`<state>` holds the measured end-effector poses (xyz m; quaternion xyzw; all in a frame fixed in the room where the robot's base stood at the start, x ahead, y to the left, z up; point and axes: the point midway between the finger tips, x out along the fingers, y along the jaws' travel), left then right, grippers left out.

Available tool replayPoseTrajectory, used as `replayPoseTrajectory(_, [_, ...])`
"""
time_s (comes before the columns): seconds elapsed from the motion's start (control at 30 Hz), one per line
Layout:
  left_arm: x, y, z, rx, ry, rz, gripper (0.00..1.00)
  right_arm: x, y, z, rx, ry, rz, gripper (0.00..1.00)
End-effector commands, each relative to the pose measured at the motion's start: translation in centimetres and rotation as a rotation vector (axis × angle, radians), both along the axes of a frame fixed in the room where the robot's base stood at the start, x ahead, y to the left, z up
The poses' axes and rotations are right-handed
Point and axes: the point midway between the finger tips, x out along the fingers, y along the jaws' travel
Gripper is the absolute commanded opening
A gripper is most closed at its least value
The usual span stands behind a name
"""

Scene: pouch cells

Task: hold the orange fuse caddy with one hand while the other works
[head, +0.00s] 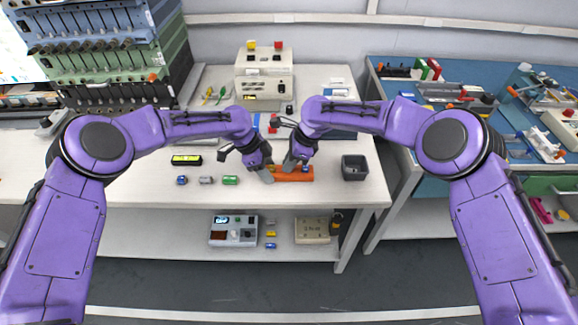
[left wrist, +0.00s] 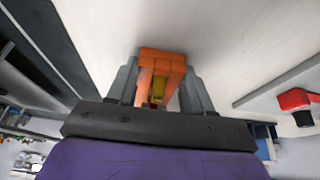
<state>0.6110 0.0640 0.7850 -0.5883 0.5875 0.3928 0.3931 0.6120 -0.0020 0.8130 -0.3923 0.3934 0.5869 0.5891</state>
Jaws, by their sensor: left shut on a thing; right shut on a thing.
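The orange fuse caddy (head: 293,175) lies on the white bench in front of me. My left gripper (head: 268,176) is shut on its left end; in the left wrist view the caddy (left wrist: 162,58) sits between the two grey fingers, with a yellow piece (left wrist: 158,90) in its slot. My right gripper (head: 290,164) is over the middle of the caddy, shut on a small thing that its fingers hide. A small blue piece (head: 305,169) shows at the caddy's right part. Blue (head: 182,180), grey (head: 206,180) and green (head: 231,180) small pieces lie in a row to the left.
A dark grey open bin (head: 355,167) stands right of the caddy. A black-and-yellow device (head: 186,159) lies at the left. A beige box (head: 264,78) with red and yellow knobs stands at the back. The bench front between the row and the caddy is clear.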

Motion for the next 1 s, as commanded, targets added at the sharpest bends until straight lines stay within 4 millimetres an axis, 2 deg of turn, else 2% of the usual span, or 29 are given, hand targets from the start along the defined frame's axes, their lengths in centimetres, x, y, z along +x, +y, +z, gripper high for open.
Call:
replayPoseTrajectory(0.07, [0.0,0.0,-0.1,0.001,0.001,0.0,0.19,0.1,0.0,0.9,-0.001,-0.004,0.001,0.0])
replayPoseTrajectory(0.4, [0.0,0.0,-0.1,0.001,0.001,0.0,0.19,0.0,0.0,8.4,0.0,-0.004,0.001,0.0])
replayPoseTrajectory(0.53, [0.0,0.0,-0.1,0.001,0.001,0.0,0.19,0.0,0.0,9.7,0.0,-0.001,0.001,0.0])
replayPoseTrajectory(0.77, [0.0,0.0,-0.1,0.001,0.001,0.0,0.19,0.0,0.0,10.0,0.0,0.0,0.0,0.0])
replayPoseTrajectory(0.8, [0.0,0.0,-0.1,0.001,0.001,0.0,0.57,0.0,0.0,9.9,0.0,0.0,0.0,0.0])
replayPoseTrajectory(0.87, [0.0,0.0,-0.1,0.001,0.001,0.0,0.77,0.0,0.0,9.9,0.0,0.0,0.0,0.0])
replayPoseTrajectory(0.9, [0.0,0.0,-0.1,0.001,0.001,0.0,0.8,0.0,0.0,9.9,0.0,0.0,0.0,0.0])
replayPoseTrajectory(1.0, [0.0,0.0,0.0,0.001,0.001,0.0,0.8,0.0,0.0,9.9,0.0,0.0,0.0,0.0])
